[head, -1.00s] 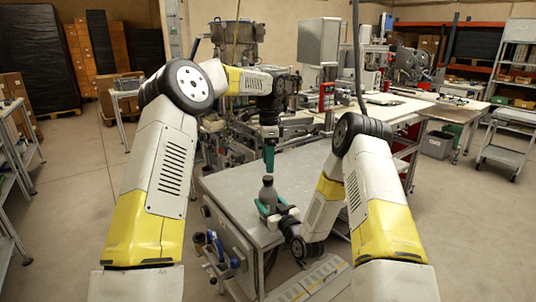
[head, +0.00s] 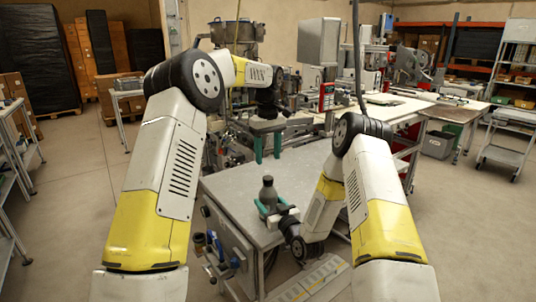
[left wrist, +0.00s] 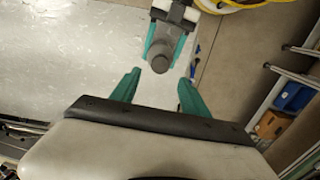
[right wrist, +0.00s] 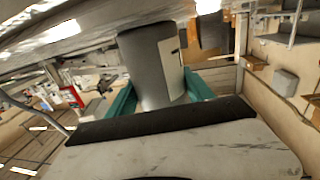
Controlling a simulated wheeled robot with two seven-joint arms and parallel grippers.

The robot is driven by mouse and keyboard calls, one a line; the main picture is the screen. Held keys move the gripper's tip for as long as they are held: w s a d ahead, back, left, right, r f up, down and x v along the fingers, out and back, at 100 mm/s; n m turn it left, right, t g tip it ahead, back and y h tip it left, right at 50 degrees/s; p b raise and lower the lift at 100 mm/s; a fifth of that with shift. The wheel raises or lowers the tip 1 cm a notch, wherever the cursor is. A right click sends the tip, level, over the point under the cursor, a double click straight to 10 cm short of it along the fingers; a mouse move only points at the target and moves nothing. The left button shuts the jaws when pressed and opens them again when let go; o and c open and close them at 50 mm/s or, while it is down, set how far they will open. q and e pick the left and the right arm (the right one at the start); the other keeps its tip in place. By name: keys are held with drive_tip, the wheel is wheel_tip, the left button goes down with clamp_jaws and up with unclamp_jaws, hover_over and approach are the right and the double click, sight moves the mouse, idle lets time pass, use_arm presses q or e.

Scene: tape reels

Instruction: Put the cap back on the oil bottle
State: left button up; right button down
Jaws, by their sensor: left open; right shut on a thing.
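The dark grey oil bottle (head: 267,194) stands upright at the bench's near edge. My right gripper (head: 270,210) is shut around its body. The right wrist view shows the bottle's grey side (right wrist: 148,65) between the green fingers. A dark round top, seemingly the cap (head: 268,180), sits on the bottle; it also shows from above in the left wrist view (left wrist: 160,63). I cannot tell how tightly it sits. My left gripper (head: 267,157) is open and empty above and beyond the bottle, fingers pointing down, apart from it.
The grey bench top (head: 235,185) is mostly clear around the bottle. Blue-handled tools (head: 215,243) hang at the bench's near left side. Machinery stands behind the bench, and a work table (head: 425,112) stands at the back right.

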sight(268, 177)
use_arm(q)
drive_tip(key=shift+n, duration=0.3)
drive_tip(key=shift+f, duration=4)
